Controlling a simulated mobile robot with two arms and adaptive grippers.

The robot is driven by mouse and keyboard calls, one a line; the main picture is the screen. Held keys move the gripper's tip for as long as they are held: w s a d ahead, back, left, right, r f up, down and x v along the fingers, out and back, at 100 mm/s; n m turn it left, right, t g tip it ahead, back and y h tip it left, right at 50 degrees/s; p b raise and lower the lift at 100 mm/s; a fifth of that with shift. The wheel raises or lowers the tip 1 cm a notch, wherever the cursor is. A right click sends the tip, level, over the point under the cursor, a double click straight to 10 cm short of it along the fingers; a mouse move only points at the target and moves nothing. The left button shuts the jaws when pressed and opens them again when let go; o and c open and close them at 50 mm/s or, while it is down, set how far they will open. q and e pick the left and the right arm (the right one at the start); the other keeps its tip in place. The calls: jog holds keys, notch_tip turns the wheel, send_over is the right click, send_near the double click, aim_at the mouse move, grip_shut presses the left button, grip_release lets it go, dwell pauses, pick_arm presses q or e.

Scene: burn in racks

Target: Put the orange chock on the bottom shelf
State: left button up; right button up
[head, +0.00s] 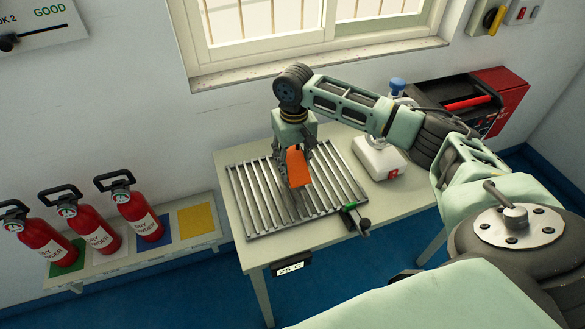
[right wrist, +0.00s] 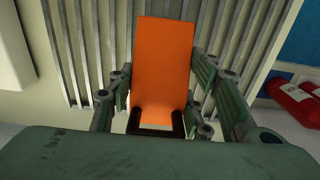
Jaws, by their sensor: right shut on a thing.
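The orange chock (head: 298,168) is in my right gripper (head: 294,160), over the slatted metal rack on the table in the head view. In the right wrist view the chock (right wrist: 162,62) stands between the two fingers of the right gripper (right wrist: 162,112), which are shut on it. The slats show behind it. I cannot tell whether the chock touches the rack. No bottom shelf can be made out for certain. My left gripper is not in view.
The slatted rack (head: 247,205) lies on a pale table (head: 246,245), with a green-and-black clamp (head: 356,218) at its front right corner. A white device (head: 380,158) and a red toolbox (head: 500,92) stand to the right. Red extinguishers (head: 92,232) stand on a low bench at left.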

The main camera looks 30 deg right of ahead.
aim_at(293, 170)
jog(key=shift+f, duration=0.5)
notch_tip(293, 170, down, 2)
jog(key=shift+f+p, duration=0.25)
jog(key=shift+p, duration=0.1)
jog(key=shift+w+f, duration=0.1)
jog(key=shift+f, duration=0.15)
jog(key=shift+a+f, duration=0.1)
jog(key=shift+f, duration=0.05)
jog(key=o, duration=1.4)
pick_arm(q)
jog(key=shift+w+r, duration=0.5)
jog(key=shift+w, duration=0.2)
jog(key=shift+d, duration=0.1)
